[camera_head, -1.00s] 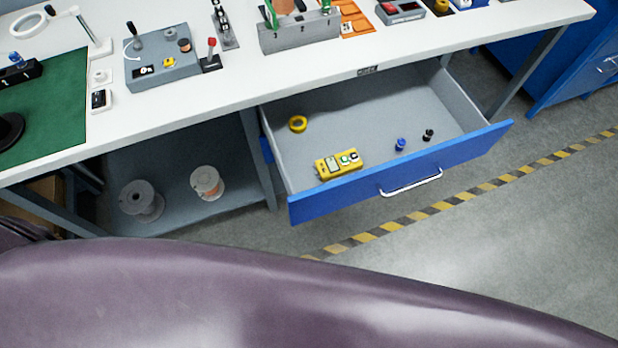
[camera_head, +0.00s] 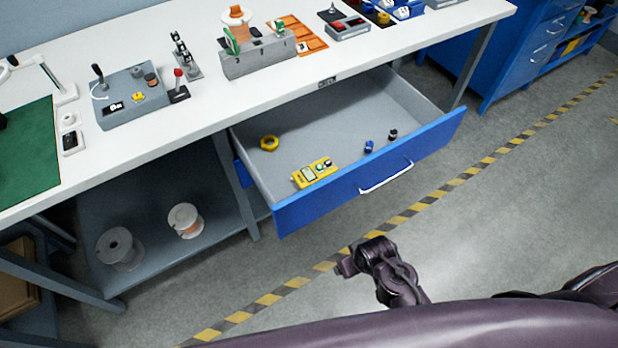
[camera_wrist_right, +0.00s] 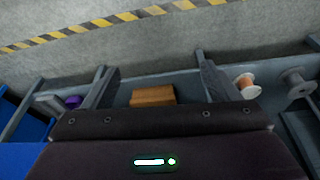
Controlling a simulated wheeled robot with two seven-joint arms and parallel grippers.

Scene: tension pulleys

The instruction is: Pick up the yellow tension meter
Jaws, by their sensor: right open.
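The yellow tension meter (camera_head: 315,173) lies inside the open blue drawer (camera_head: 370,172), near its front left corner, in the head view. It has a small display and round parts on top. In the right wrist view my right gripper (camera_wrist_right: 158,85) is open, with nothing between its two fingers. The meter cannot be made out in that view. A dark jointed part of my arm (camera_head: 385,272) is over the floor in front of the drawer. My left gripper is not in view.
A yellow ring (camera_head: 269,143), a blue piece (camera_head: 368,147) and a black piece (camera_head: 392,135) also lie in the drawer. The white worktop (camera_head: 200,115) overhangs the drawer's back. Spools (camera_head: 185,220) stand on the lower shelf at left. The floor right of the drawer is clear.

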